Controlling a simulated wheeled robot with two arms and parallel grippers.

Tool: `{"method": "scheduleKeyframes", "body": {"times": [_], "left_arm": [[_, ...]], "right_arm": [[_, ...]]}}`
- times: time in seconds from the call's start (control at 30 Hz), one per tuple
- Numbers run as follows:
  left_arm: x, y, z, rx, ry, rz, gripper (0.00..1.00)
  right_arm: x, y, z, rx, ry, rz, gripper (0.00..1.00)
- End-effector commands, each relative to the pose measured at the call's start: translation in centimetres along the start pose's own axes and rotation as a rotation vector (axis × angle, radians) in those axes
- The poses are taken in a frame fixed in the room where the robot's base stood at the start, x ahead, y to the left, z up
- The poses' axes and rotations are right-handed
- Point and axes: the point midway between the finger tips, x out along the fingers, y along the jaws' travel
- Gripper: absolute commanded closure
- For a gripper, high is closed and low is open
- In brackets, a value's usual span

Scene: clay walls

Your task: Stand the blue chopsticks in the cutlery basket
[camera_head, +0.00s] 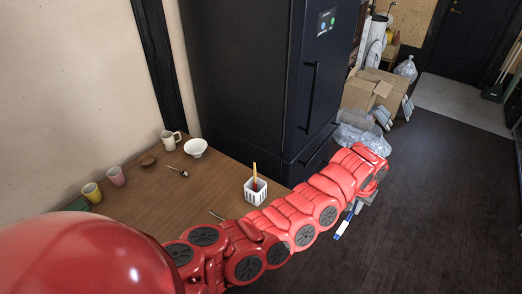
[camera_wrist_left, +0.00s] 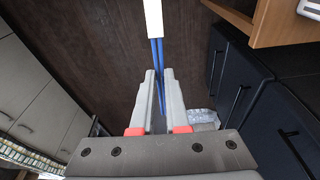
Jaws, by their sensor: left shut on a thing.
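The blue chopsticks (camera_head: 341,229), with a white section, hang slanted below my left gripper (camera_head: 357,203), off the right side of the table and over the dark floor. In the left wrist view the blue chopsticks (camera_wrist_left: 157,52) run between the fingers of my left gripper (camera_wrist_left: 159,80), which is shut on them. The white section shows at the top of that view. The white cutlery basket (camera_head: 257,196) stands on the table near its right edge, with a wooden-handled utensil upright in it. The red left arm passes in front of the table's near edge. My right gripper is not in view.
The wooden table (camera_head: 205,205) also holds a white bowl (camera_head: 196,148), a mug (camera_head: 171,141), a pink cup (camera_head: 116,176), a yellow cup (camera_head: 92,192) and a spoon (camera_head: 179,171). A dark fridge (camera_head: 250,75) stands behind it. Cardboard boxes (camera_head: 371,90) lie beyond on the floor.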

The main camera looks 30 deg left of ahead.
Motion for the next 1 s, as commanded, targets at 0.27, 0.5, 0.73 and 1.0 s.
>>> {"method": "scheduleKeyframes", "body": {"times": [0.27, 0.5, 0.73, 1.0], "left_arm": [[-1.0, -1.6, -6.9, 0.067, 0.290, 0.030, 1.00], [-2.5, -5.7, -10.0, 0.042, 0.524, 0.029, 1.00], [-4.1, -13.2, -10.8, -0.066, 0.794, -0.034, 1.00], [-5.3, -19.9, -9.2, -0.192, 0.988, -0.149, 1.00]], "right_arm": [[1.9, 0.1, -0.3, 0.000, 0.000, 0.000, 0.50], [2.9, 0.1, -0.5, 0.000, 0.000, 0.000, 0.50], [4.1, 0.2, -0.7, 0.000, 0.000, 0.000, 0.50], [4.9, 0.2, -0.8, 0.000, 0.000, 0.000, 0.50]]}}
